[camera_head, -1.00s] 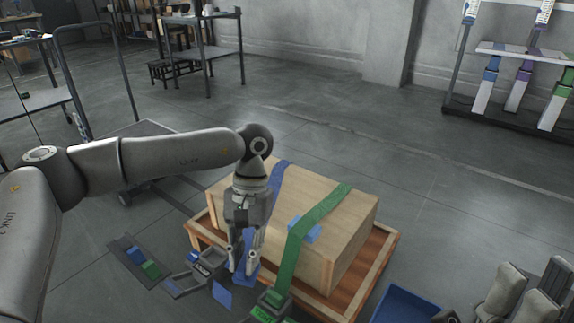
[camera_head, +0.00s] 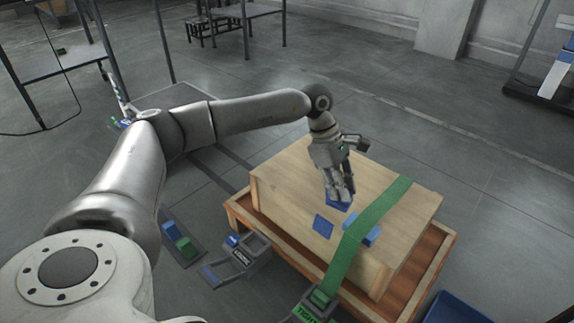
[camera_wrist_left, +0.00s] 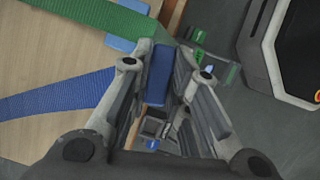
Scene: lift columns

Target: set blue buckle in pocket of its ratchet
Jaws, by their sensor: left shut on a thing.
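My left gripper (camera_head: 340,198) is over the top of the wooden box, fingers pointing down. It is shut on a blue buckle (camera_wrist_left: 158,75), a flat blue piece between the fingers in the wrist view. In the head view the fingers partly hide blue material (camera_head: 338,205). A blue strap (camera_wrist_left: 55,95) runs over the wood at left in the wrist view. The grey ratchet (camera_head: 238,262), with a blue mark and open pocket (camera_head: 257,244), sits in front of the box, apart from the gripper. It also shows between the fingers in the wrist view (camera_wrist_left: 155,128).
A green strap (camera_head: 372,217) crosses the box (camera_head: 290,178) over a light blue pad (camera_head: 362,232) to a green-marked ratchet (camera_head: 318,301). A darker blue patch (camera_head: 323,225) is at the box's front edge. A wooden pallet (camera_head: 415,295) surrounds the base. A strip with blue and green blocks (camera_head: 180,243) lies left.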

